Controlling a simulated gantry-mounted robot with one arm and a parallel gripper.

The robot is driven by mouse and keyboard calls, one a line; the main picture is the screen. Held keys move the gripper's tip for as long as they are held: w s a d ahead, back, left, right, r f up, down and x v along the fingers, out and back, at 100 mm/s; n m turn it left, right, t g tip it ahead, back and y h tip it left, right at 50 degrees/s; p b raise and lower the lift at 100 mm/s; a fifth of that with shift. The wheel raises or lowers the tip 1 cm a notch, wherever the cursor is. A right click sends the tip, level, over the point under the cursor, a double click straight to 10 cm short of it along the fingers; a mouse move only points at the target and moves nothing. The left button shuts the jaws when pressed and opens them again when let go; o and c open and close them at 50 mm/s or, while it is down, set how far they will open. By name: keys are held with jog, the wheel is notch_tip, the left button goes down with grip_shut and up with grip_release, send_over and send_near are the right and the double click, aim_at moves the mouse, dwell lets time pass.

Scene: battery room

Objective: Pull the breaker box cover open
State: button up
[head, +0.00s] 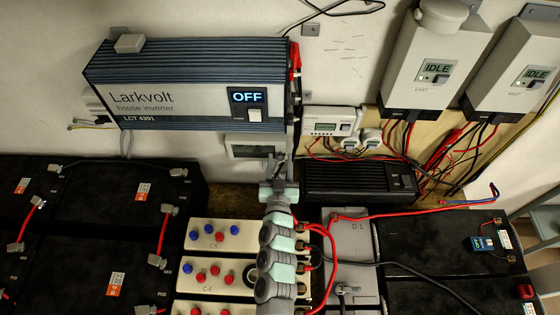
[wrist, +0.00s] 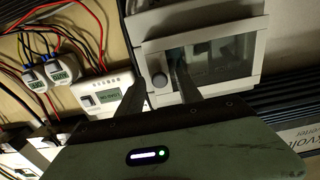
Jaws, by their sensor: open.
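The breaker box (head: 243,150) is a small pale box on the wall, below the inverter and partly hidden behind my arm. In the wrist view its cover (wrist: 215,52) has a light frame and a dark clear window, and looks closed. In the head view my gripper (head: 281,163) is just right of the box.
The Larkvolt inverter (head: 190,85), reading OFF, hangs just above the box. A small white meter (head: 328,122) and cables are on the right. A black ribbed unit (head: 358,181) stands below it. Batteries (head: 100,225) and cell blocks with red and blue caps fill the lower area.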

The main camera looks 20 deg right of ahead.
jog(key=shift+c, duration=0.2)
grip_shut()
dwell(0.3)
dwell(0.9)
